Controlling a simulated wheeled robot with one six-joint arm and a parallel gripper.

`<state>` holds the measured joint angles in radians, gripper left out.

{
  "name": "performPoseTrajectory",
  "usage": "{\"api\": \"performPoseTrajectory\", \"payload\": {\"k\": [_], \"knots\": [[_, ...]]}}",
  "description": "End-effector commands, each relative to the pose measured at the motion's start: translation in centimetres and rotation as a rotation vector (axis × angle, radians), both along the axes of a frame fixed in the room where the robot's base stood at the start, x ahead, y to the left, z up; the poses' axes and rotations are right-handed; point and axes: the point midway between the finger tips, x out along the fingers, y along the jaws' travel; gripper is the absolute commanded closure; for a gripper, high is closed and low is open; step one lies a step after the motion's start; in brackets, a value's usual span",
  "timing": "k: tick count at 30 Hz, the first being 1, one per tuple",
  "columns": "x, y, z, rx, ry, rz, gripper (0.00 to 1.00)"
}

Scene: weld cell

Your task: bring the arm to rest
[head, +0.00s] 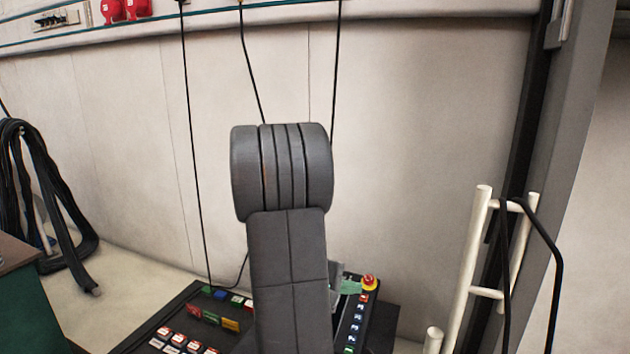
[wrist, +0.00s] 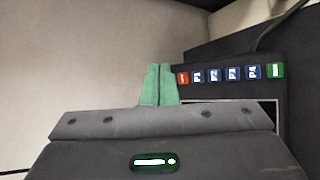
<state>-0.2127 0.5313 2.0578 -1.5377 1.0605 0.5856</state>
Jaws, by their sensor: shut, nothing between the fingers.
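My gripper (wrist: 159,84) shows in the wrist view as two green fingers side by side, shut with nothing between them. In the head view my gripper (head: 350,287) shows only as a small green part to the right of my dark arm, which hides the rest of it. The fingers appear in front of a dark control panel (head: 358,318) with a row of buttons. I cannot tell whether they touch it. My arm stands upright in the middle of the head view.
The panel carries a red-and-yellow emergency stop (head: 369,282). Coloured buttons (head: 214,320) lie on a dark console left of my arm. A pale rack (head: 480,260) with black cables stands at right. Black cables (head: 40,190) hang at left.

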Motion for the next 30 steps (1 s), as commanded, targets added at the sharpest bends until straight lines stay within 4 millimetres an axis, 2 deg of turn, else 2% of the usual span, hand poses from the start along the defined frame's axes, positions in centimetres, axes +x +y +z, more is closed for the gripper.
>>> {"api": "performPoseTrajectory", "payload": {"k": [14, 19, 26, 30], "knots": [[0.2, -0.1, -0.6, 0.000, 0.000, 0.000, 1.00], [0.8, -0.3, -2.0, 0.000, 0.001, -0.002, 1.00], [2.3, -1.0, -5.4, -0.001, 0.000, -0.001, 1.00], [2.4, -0.9, -5.5, 0.000, -0.005, 0.000, 1.00]]}}
